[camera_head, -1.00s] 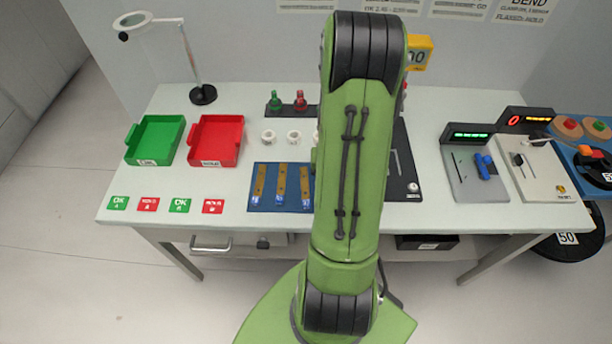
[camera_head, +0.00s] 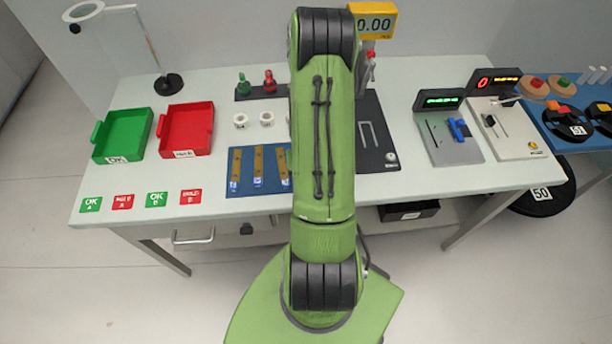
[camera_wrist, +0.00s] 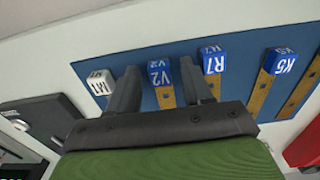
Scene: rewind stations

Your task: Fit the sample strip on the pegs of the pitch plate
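Several brown strips with lettered blue end blocks lie on a blue mat (camera_head: 236,187). In the wrist view my gripper (camera_wrist: 158,82) is open. Its fingers stand on either side of the blue block V2 (camera_wrist: 159,73), with a gap on each side. The R1 block (camera_wrist: 214,62) and K5 block (camera_wrist: 283,62) are to the right, and a white block (camera_wrist: 101,82) is just left of the fingers. In the head view my arm hides my gripper and part of the mat. A dark plate (camera_head: 377,158) lies right of my arm; I cannot make out pegs on it.
A green tray (camera_head: 97,139) and a red tray (camera_head: 210,135) stand at the left. A lamp (camera_head: 168,84) is behind them. A yellow display (camera_head: 374,21) rises behind the dark plate. A grey fixture (camera_head: 458,151) and a pale fixture (camera_head: 522,141) are at the right.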

